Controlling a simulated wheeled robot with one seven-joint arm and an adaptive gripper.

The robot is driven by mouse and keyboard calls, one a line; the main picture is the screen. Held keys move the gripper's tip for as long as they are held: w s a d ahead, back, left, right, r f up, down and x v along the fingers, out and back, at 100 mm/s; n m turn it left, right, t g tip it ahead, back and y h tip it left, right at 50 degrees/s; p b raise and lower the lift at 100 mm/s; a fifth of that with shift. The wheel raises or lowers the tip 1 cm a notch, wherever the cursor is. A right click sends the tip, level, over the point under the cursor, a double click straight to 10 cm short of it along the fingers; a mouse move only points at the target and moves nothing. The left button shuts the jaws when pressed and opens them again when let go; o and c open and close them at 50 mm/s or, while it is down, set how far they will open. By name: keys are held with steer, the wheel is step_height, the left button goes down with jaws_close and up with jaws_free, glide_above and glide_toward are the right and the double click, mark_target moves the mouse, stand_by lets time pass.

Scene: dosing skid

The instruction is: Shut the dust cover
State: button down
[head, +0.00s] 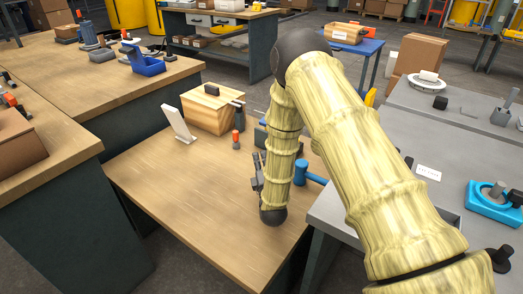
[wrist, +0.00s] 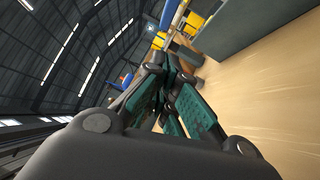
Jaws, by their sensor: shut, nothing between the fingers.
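I cannot pick out the dust cover for certain in either view. My gripper (head: 257,172) is low over the wooden table, largely beside and behind my forearm in the head view. In the wrist view its dark and green fingers (wrist: 165,64) are drawn together and hold nothing. A dark grey-green block (head: 260,136) stands just beyond the gripper, partly hidden by my arm. A wooden box (head: 208,112) with a dark handle on top stands at the table's back, apart from the gripper. A white tilted panel (head: 178,122) stands to its left.
A small orange-topped item (head: 236,139) stands before the box. A blue hammer-like tool (head: 313,173) lies right of my arm. The wooden tabletop (head: 180,185) is clear at front left. A grey bench (head: 460,165) with a blue ring-shaped fixture (head: 490,208) stands right.

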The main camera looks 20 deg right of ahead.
glide_toward(260, 123)
steer(key=w+a, duration=0.3)
steer(key=shift+w+d+r, duration=0.1)
steer(key=shift+w+d, duration=0.35)
steer(key=shift+d, duration=0.4)
steer(key=shift+w+d, duration=0.45)
steer(key=shift+d, duration=0.45)
steer(key=shift+r, duration=0.2)
steer(key=shift+w+r+m+g, duration=0.1)
steer(key=shift+r+m+g, duration=0.1)
steer(key=shift+m+g, duration=0.1)
